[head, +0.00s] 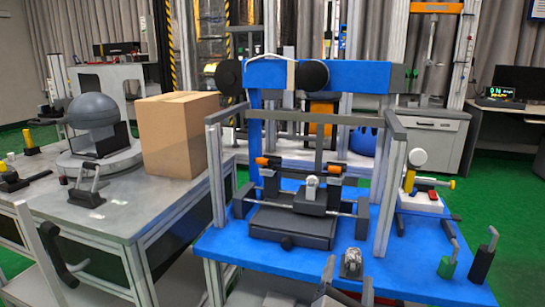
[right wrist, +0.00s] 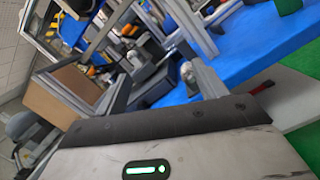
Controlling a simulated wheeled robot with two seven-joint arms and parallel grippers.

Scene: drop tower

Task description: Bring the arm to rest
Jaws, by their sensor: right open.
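My right gripper (head: 348,280) shows at the bottom of the head view, at the front edge of the blue table (head: 228,246). Its fingers are apart and I see nothing held between them. A small grey metal piece (head: 351,262) stands at the table's front edge, just beyond the fingers; I cannot tell whether they touch it. In the right wrist view a grey metal piece (right wrist: 203,78) shows close above the dark edge of my gripper body; the fingertips are hidden there. My left gripper is not in view.
The drop tower's grey frame (head: 386,188) and blue crossbeam (head: 360,78) stand over the blue table. A cardboard box (head: 175,140) is on the grey table at left. Small green and black handled parts (head: 482,259) stand at the right edge. Green floor (head: 505,210) is clear at right.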

